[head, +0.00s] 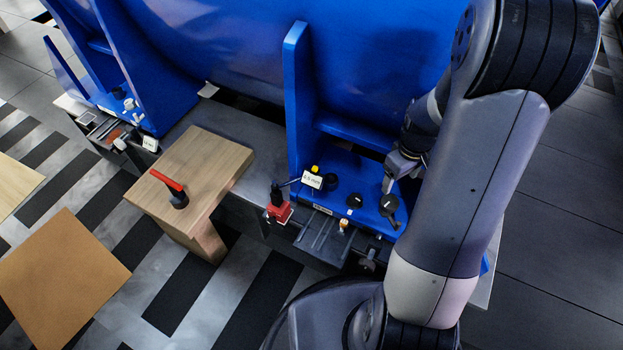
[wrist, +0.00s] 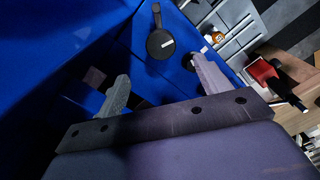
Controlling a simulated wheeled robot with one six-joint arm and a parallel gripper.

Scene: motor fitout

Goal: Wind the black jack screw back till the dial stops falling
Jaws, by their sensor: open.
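My gripper (head: 391,178) is open and empty above the right end of the motor's blue foot. In the wrist view its two fingers (wrist: 161,70) stand wide apart. A black round-headed part with a short handle (head: 389,205) lies on or is set in the foot just below the gripper; it also shows beyond the fingers in the wrist view (wrist: 160,43). A dark screw-like part (head: 367,259) is at the bracket's front edge; I cannot tell which is the jack screw. The dial's white readout (head: 312,180) stands left on the foot, its figures too small to read surely.
A red block with a black post (head: 278,209) stands left of the foot. A black knob (head: 355,201) and an amber-and-white piece (head: 343,225) are near the middle. A wooden stand (head: 210,165) holds a red-handled tool (head: 172,187). The blue motor wall (head: 380,60) rises behind.

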